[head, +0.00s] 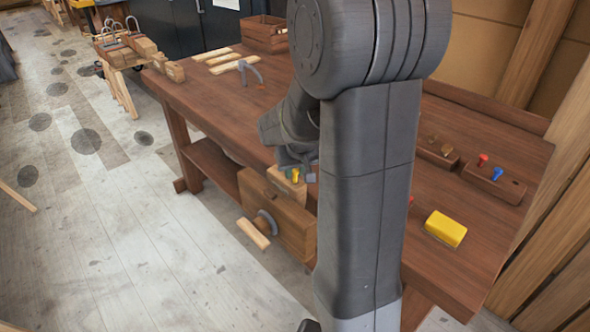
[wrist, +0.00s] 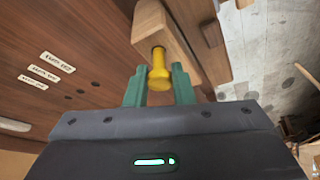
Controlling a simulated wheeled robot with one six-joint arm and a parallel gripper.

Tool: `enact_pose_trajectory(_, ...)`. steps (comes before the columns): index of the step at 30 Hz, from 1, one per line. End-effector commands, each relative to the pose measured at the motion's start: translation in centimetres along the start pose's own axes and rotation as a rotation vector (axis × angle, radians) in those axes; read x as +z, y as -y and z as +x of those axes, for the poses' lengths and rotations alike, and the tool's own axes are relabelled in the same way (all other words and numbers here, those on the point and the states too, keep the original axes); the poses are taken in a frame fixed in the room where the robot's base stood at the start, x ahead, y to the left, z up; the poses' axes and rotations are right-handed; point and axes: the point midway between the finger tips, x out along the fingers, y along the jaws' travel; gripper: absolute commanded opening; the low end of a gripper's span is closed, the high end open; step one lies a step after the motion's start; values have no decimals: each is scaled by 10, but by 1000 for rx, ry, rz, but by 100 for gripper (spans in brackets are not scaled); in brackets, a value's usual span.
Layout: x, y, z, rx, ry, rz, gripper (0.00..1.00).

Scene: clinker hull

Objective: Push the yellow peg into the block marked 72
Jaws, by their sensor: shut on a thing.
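The yellow peg (wrist: 160,72) is between the green fingers of my gripper (wrist: 159,86) in the wrist view, and my gripper is shut on it. The peg's far end is at a dark hole in a light wooden block (wrist: 165,28); how deep it sits I cannot tell. In the head view the yellow peg (head: 295,175) shows just under my gripper (head: 297,166), at the light wooden block (head: 287,187) by the bench's front edge. My arm hides part of this area. No number 72 is readable on the block.
The brown workbench (head: 215,105) bears a holder (head: 494,184) with red and blue pegs, another holder (head: 437,153) and a yellow box (head: 445,229) at right. A wooden vise (head: 278,222) is at its front. A crate (head: 264,36) stands at the back. Floor at left is mostly clear.

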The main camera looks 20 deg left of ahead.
Motion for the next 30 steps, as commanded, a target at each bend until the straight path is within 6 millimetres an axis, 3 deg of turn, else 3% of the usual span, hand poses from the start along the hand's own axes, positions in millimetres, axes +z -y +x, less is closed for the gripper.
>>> enact_pose_trajectory(5,1,0,2,0,2,0,1)
enact_pose_trajectory(6,2,0,2,0,2,0,28)
enact_pose_trajectory(9,1,0,2,0,2,0,47)
enact_pose_trajectory(20,-1,0,-2,0,0,0,47)
enact_pose_trajectory(30,-16,0,-38,0,-1,0,47)
